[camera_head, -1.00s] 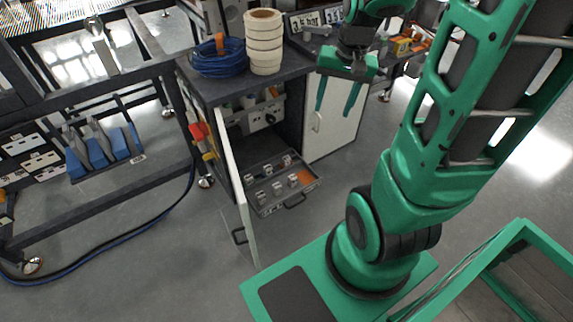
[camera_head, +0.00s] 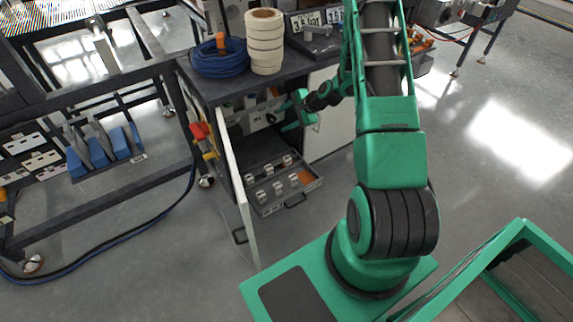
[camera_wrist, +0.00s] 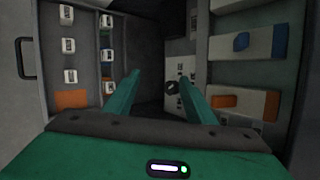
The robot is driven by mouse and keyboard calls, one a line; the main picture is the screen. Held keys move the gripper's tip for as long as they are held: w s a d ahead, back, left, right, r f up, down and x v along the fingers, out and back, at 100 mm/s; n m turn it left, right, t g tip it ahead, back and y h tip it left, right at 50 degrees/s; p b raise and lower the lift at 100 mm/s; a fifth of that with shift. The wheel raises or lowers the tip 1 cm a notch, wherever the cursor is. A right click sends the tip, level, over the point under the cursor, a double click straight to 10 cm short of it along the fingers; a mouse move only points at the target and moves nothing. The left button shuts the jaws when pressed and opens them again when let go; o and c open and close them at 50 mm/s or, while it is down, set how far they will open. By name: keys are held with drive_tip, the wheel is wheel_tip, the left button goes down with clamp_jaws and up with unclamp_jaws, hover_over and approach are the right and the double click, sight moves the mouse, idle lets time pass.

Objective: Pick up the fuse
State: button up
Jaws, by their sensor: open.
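The open drawer (camera_head: 313,189) at the bottom of the cabinet holds several small white blocks, such as one at its front left (camera_head: 261,196). They look like fuses, but I cannot tell which one is meant. In the wrist view the blocks stand in two rows at the left, one of them in the near row (camera_wrist: 70,76). My gripper (camera_head: 277,121) is inside the cabinet opening, above and behind the drawer.
The open white cabinet door (camera_head: 237,195) stands left of the drawer. Its right door (camera_head: 330,130) is beside my arm. Tape rolls (camera_head: 265,45) and a blue cable coil (camera_head: 219,62) sit on top.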

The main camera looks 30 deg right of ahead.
wheel_tip(320, 180, down, 14)
drive_tip(key=w+d+m+t, duration=0.1)
drive_tip(key=w+m+t, duration=0.15)
drive_tip(key=m, duration=0.55)
drive_tip(key=m+t+h, duration=0.3)
drive_tip(key=m+h, duration=0.1)
drive_tip(key=m, duration=0.6)
approach(289, 161)
drive_tip(key=x, duration=0.4)
drive_tip(key=shift+w+d+f, duration=0.1)
drive_tip(key=shift+w+d, duration=0.05)
drive_tip(key=shift+w, duration=0.25)
drive_tip(key=shift+w+f+t, duration=0.15)
drive_tip(key=shift+f+t, duration=0.05)
drive_tip(key=shift+t, duration=0.05)
drive_tip(key=x, duration=0.4)
drive_tip(key=shift+w+f, duration=0.15)
drive_tip(key=shift+w, duration=0.25)
drive_tip(key=shift+x, duration=2.65)
drive_tip(key=c, duration=1.2)
